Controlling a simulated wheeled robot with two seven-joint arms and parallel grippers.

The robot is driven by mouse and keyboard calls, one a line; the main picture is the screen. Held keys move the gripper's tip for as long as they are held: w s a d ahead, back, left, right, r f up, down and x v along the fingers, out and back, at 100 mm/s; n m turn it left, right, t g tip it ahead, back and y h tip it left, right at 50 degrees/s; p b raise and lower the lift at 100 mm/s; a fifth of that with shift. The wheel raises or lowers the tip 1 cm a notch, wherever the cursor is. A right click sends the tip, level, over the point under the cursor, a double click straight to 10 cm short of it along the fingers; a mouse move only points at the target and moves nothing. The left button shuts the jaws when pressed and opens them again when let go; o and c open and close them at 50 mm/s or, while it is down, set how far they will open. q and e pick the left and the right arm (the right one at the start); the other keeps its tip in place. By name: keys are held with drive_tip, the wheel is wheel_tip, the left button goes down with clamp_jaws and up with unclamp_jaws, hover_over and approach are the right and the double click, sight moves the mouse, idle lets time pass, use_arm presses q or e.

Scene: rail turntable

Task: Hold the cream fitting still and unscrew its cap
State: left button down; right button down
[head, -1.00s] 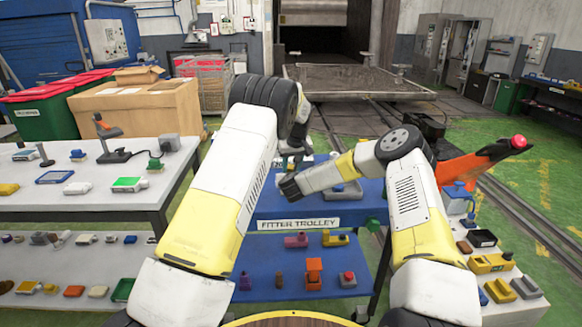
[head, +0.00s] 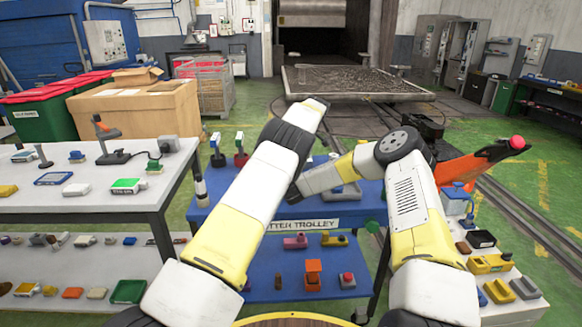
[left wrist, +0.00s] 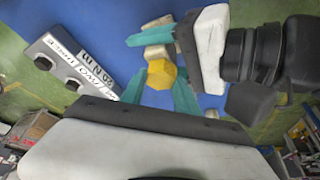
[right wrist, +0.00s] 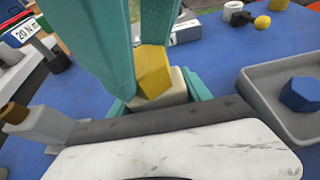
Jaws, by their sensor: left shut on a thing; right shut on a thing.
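The cream fitting (right wrist: 172,92) is a pale block above the blue trolley top, between the teal fingers of my right gripper (right wrist: 160,98), which is shut on it. It also shows in the left wrist view (left wrist: 156,52). The yellow six-sided cap (right wrist: 153,73) is on the fitting, and in the left wrist view the cap (left wrist: 161,73) faces the camera. The teal fingers of my left gripper (left wrist: 159,84) are shut on the cap from either side. In the head view my left arm hides both grippers, the fitting and the cap.
The blue fitter trolley (head: 268,222) carries a grey tray (right wrist: 252,82) with a blue hex piece (right wrist: 301,93) right of the fitting. A grey labelled block (left wrist: 72,62) lies nearby. A white table (head: 125,190) is left, and an orange arm-like object (head: 475,165) is right.

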use_arm(q)
drive_tip(key=shift+s+d+f+n+g, duration=0.15)
drive_tip(key=shift+s+d+f+n, duration=0.1)
drive_tip(key=shift+d, duration=0.15)
drive_tip(key=shift+s+d+f+n+g, duration=0.15)
drive_tip(key=shift+d+f+n, duration=0.1)
drive_tip(key=shift+d, duration=0.1)
drive_tip(key=c, duration=0.8)
unclamp_jaws()
drive_tip(key=shift+f, duration=0.15)
drive_tip(key=shift+o, duration=0.2)
wheel_tip(320, 180, up, 3)
drive_tip(key=shift+w+r, duration=0.1)
drive_tip(key=shift+r, duration=0.1)
drive_tip(key=shift+a+r, duration=0.1)
drive_tip(key=shift+r, duration=0.45)
drive_tip(key=shift+a, duration=0.1)
